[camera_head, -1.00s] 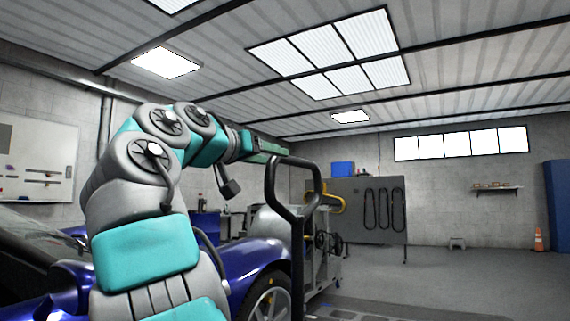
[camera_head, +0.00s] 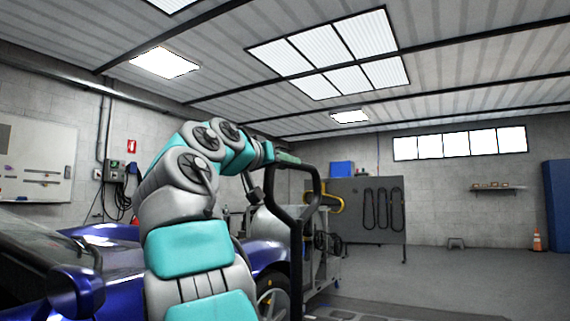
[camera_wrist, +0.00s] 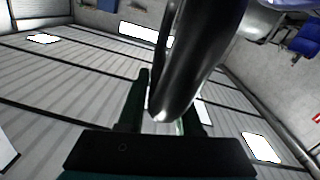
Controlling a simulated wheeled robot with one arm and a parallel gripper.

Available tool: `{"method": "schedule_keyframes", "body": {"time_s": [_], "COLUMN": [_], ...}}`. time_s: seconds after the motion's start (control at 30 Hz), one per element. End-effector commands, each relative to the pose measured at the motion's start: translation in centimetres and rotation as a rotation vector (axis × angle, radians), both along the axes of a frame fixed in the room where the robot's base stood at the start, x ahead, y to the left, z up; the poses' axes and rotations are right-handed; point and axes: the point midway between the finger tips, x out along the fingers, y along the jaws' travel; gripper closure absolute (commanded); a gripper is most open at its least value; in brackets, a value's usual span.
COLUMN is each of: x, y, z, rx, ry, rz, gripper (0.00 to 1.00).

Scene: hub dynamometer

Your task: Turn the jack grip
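The jack grip is a dark bent tubular handle (camera_head: 297,165) on an upright post, right of centre in the head view. In the wrist view its dark tube (camera_wrist: 195,55) comes down from the top between my two fingers. My gripper (camera_head: 284,158) is at the top left of the handle. In the wrist view, my gripper (camera_wrist: 165,88) looks open, with a finger on each side of the tube and a narrow gap at the right. Whether the left finger touches the tube is not clear. The fingertips are partly hidden behind the tube.
A blue car (camera_head: 130,268) stands at the left, behind my arm. A metal cart (camera_head: 322,245) stands behind the handle post. A grey panel with black belts (camera_head: 395,210) is farther back.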

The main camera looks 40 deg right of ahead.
Motion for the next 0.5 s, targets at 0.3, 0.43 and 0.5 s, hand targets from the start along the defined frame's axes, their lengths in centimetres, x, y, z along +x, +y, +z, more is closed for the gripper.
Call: {"method": "schedule_keyframes", "body": {"time_s": [0.3,0.43,0.5], "x": [-0.02,-0.02,-0.02], "y": [0.0,-0.01,-0.01], "z": [0.0,-0.01,-0.01], "rx": [0.0,0.0,0.0], "ry": [0.0,0.0,0.0], "rz": [0.0,0.0,0.0], "gripper": [1.0,1.0,1.0]}}
